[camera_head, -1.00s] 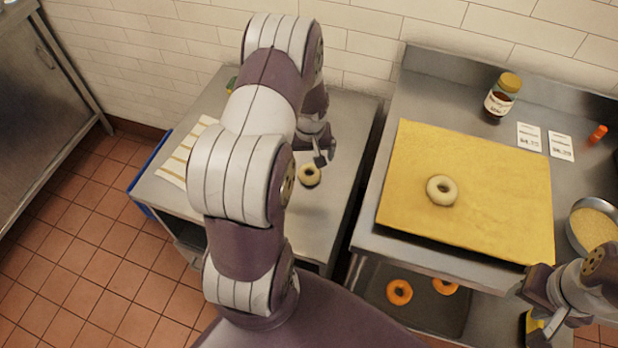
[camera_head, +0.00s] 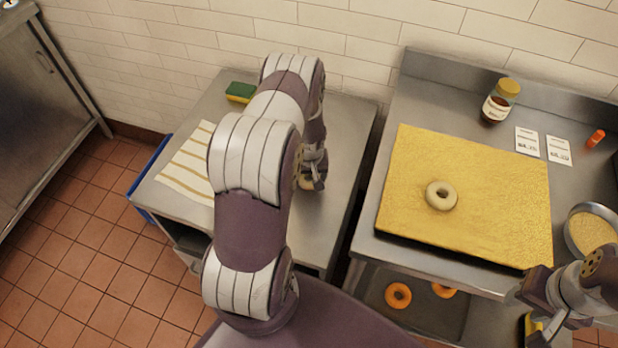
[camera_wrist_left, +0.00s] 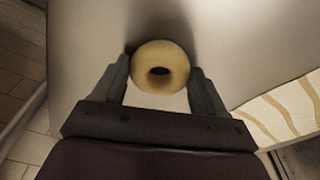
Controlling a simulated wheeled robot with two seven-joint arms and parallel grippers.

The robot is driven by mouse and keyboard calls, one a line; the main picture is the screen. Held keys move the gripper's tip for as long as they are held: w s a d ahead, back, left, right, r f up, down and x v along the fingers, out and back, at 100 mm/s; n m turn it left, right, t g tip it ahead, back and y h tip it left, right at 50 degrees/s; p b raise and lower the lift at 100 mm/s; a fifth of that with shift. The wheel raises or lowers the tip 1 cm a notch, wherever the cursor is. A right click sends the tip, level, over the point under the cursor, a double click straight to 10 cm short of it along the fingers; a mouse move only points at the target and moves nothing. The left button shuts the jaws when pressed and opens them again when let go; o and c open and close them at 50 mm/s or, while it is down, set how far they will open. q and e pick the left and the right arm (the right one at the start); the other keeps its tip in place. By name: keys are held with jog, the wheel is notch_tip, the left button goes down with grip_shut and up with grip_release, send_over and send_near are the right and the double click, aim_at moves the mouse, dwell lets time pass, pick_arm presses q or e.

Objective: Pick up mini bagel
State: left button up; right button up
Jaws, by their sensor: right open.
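A small pale bagel (camera_wrist_left: 160,68) lies on the left steel table, between the two fingers of my left gripper (camera_wrist_left: 160,72) in the left wrist view. The fingers stand close on either side of it; whether they press on it I cannot tell. In the head view my left gripper (camera_head: 316,182) is down at the table and mostly hides this bagel (camera_head: 303,184). Another pale bagel (camera_head: 441,195) lies on the yellow board (camera_head: 500,205). My right gripper (camera_head: 531,308) is open and empty at the lower right, near the right table's front edge.
A striped cloth (camera_head: 190,165) and a green-yellow sponge (camera_head: 240,92) lie on the left table. A jar (camera_head: 500,101), price cards (camera_head: 527,141) and a bowl (camera_head: 592,233) stand on the right table. Orange rings (camera_head: 398,295) lie on a lower shelf. A gap separates the tables.

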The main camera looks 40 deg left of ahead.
pick_arm(q)
notch_tip(320, 180, up, 10)
dwell(0.5)
